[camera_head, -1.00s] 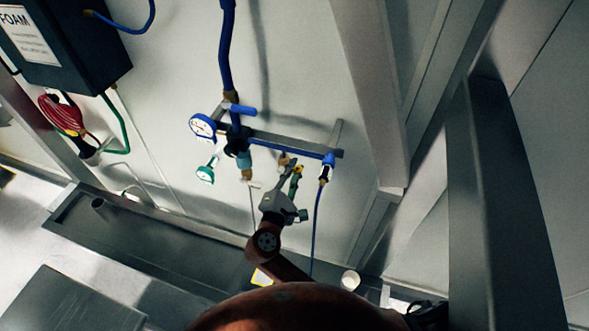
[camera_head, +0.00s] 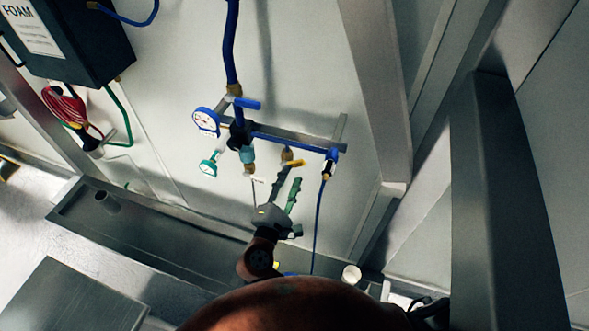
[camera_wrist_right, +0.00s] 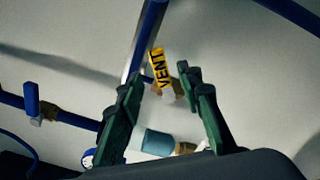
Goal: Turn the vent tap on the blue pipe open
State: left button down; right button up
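The vent tap (camera_head: 294,163) has a yellow handle and a brass body, and hangs below the horizontal blue pipe (camera_head: 290,143) on the wall. In the right wrist view its handle (camera_wrist_right: 157,68), lettered VENT, lies roughly along the blue pipe (camera_wrist_right: 150,25). My right gripper (camera_head: 288,174) is just below the tap, with its two green fingers apart and nothing between them. In the right wrist view the tap is ahead of and between the open fingertips (camera_wrist_right: 160,80), apparently without contact. My left gripper is not in view.
A metal trough (camera_head: 170,235) runs below. A white cup (camera_head: 351,273) stands at lower right.

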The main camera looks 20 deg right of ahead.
jog(key=shift+s+a, duration=0.35)
jog(key=shift+s, duration=0.1)
jog(key=shift+c, duration=0.2)
